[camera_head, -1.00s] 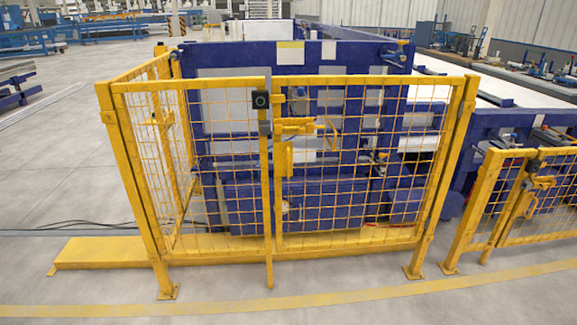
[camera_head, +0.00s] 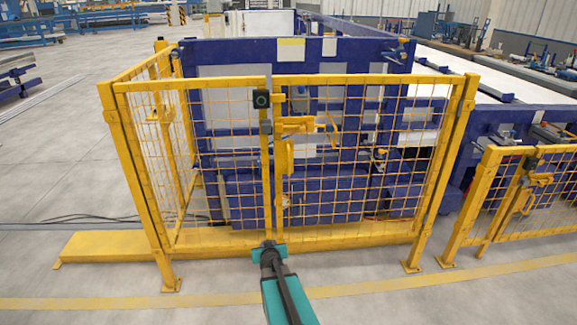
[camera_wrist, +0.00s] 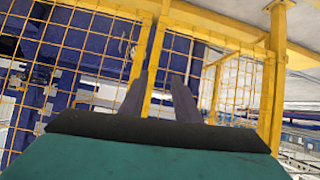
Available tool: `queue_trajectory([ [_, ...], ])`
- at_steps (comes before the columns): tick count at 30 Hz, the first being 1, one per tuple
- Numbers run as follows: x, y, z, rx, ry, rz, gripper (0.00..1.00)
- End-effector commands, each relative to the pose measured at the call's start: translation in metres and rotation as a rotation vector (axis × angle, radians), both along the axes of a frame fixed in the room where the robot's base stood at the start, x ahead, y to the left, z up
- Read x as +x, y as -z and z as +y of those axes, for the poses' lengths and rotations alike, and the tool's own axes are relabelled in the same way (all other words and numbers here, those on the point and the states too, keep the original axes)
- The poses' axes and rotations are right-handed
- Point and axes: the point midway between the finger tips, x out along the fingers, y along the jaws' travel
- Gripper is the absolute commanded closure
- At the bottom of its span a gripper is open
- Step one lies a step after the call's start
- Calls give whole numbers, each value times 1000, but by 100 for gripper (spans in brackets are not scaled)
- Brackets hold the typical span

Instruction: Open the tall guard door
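The tall guard door (camera_head: 350,78) is a yellow mesh panel in a yellow frame, and it looks shut. Its yellow handle (camera_head: 285,157) and latch (camera_head: 297,124) sit on the door's left edge, beside a fixed yellow post. A dark box with a round button (camera_head: 262,99) is on that post. My gripper (camera_head: 268,246) is low in front of the post, well below the handle. In the wrist view my gripper (camera_wrist: 160,88) shows two dark fingers standing apart with nothing between them. Yellow bars and mesh lie beyond them, seemingly upside down. No contact is visible.
A lower yellow guard gate (camera_head: 525,195) stands to the right. Blue machinery (camera_head: 295,200) fills the space behind the mesh. A flat yellow platform (camera_head: 105,247) lies on the floor at the left. The grey floor in front is clear, with a yellow line (camera_head: 420,275) across it.

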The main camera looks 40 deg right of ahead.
Motion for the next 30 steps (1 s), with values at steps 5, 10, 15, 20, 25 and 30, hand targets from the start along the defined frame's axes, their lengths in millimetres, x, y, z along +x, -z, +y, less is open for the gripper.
queue_trajectory([
  [5, 10, -86, -70, -90, -4, -204, 71],
  [10, 6, -163, -120, -168, -44, -365, 71],
  [15, -4, -219, -150, -223, -95, -473, 71],
  [20, -11, -244, -161, -245, -126, -518, 71],
  [25, -12, -248, -162, -249, -136, -527, 71],
  [30, -12, -248, -162, -248, -135, -527, 71],
])
